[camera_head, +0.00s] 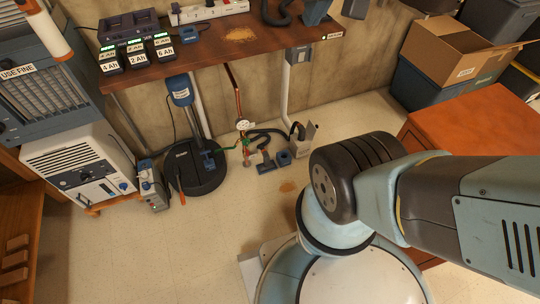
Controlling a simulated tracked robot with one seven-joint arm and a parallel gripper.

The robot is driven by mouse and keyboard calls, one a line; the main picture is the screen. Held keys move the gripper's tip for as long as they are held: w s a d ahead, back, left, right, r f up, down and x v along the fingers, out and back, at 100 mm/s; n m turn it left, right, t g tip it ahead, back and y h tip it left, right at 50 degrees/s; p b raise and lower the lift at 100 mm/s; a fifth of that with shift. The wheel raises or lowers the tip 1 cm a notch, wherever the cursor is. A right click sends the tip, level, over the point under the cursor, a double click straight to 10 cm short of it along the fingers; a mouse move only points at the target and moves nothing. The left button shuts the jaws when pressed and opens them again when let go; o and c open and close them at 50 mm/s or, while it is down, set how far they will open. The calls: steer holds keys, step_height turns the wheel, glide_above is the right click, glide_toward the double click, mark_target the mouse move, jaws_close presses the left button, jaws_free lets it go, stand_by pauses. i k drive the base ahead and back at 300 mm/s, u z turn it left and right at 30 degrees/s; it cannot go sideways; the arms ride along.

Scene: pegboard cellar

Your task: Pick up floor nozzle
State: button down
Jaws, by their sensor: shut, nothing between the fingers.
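A small dark blue piece (266,163) with a wide foot and a short neck lies on the floor below the workbench, and looks like the floor nozzle. A second small blue piece (284,157) sits just to its right; I cannot tell for sure which is the nozzle. A black hose (268,133) curves behind them. My arm reaches in from the right and bends down in the foreground, apart from these pieces. My gripper does not show.
A workbench (215,52) with labelled batteries stands at the back. An orange-brown cabinet (470,125) is right. The front-left floor is clear.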

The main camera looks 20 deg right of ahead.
mark_target(268, 164)
steer(key=z, duration=0.25)
steer(key=k, duration=1.65)
steer(key=u, duration=0.55)
steer(key=i, duration=1.25)
steer(key=z, duration=0.25)
